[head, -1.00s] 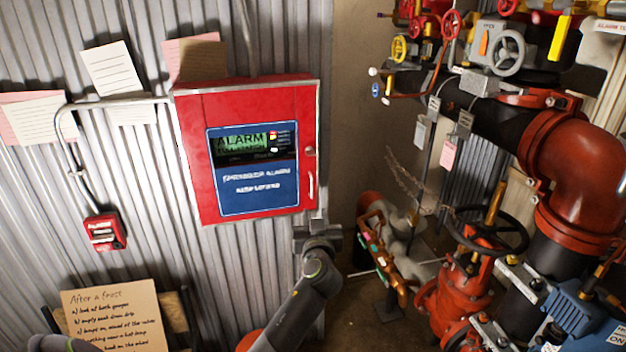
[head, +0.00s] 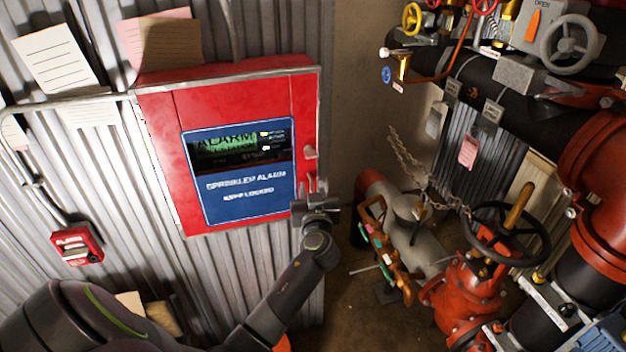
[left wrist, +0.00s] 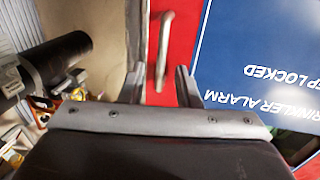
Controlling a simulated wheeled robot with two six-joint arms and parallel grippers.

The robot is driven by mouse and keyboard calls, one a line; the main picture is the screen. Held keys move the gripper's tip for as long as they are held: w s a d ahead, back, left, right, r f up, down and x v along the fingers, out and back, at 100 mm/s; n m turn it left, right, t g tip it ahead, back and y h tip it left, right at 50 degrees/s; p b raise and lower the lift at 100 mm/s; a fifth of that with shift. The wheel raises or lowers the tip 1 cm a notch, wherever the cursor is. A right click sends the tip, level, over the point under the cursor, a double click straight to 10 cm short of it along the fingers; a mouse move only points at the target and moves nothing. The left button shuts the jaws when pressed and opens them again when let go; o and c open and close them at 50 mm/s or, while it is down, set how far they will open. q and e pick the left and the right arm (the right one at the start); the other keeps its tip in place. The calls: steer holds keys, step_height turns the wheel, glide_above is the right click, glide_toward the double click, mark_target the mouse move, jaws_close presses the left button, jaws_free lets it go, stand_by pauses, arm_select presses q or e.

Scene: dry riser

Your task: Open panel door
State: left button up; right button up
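The red alarm panel (head: 165,155) hangs on the corrugated wall, and its door looks shut. A blue label with a small green display (head: 240,185) covers the door's middle. In the left wrist view the door's silver bar handle (left wrist: 163,50) stands out near the door edge. My left gripper (head: 317,198) is at the panel's lower right corner. In the left wrist view my left gripper (left wrist: 161,86) is open, with the near end of the handle between its fingers; I see gaps on both sides. In the head view the gripper partly hides the handle. My right gripper is not in view.
A red call box (head: 78,243) and paper notes (head: 58,60) are on the wall at left. Red valves and pipes (head: 480,285) with a black handwheel (head: 507,233) crowd the right side. Some floor is open between the panel and the pipes.

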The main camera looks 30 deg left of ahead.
arm_select(q)
steer(key=shift+d+r, duration=0.1)
jaws_close()
stand_by(0.4)
